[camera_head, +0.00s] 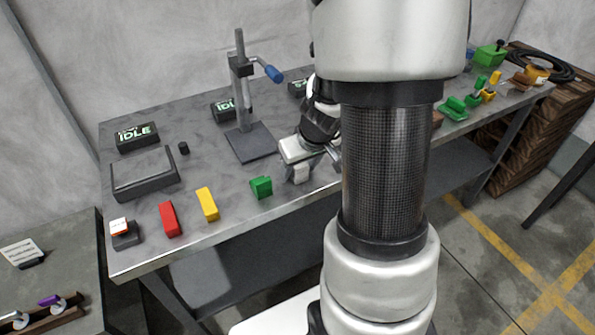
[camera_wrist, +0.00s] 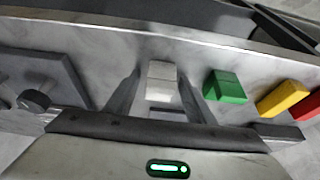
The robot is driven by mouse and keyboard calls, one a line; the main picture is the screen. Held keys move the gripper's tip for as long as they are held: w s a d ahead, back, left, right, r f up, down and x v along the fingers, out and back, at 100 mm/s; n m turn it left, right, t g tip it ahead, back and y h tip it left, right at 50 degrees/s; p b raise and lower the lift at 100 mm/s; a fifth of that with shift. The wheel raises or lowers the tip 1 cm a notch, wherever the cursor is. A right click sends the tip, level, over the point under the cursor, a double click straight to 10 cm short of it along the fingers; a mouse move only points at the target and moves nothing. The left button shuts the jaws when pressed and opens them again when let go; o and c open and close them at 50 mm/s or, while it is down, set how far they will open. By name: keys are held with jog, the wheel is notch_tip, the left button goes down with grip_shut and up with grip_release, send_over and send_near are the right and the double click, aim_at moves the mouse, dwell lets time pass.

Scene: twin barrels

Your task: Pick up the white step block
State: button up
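The white step block (camera_head: 300,173) stands on the grey workbench near its front edge, to the right of the green block. In the wrist view the white step block (camera_wrist: 162,82) shows its stepped top between the two fingers. My gripper (camera_wrist: 160,90) is open, with one finger on each side of the block. A small gap shows between the block and each finger. In the head view my gripper (camera_head: 318,158) is at the block, and my arm hides part of the bench there.
A green block (camera_head: 261,187), a yellow block (camera_head: 208,204) and a red block (camera_head: 170,219) stand in a row to the left. A press stand (camera_head: 247,120) with a blue-ended handle rises behind my gripper. The bench's front edge is close.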

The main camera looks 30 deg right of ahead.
grip_shut()
jog(key=shift+r, duration=0.1)
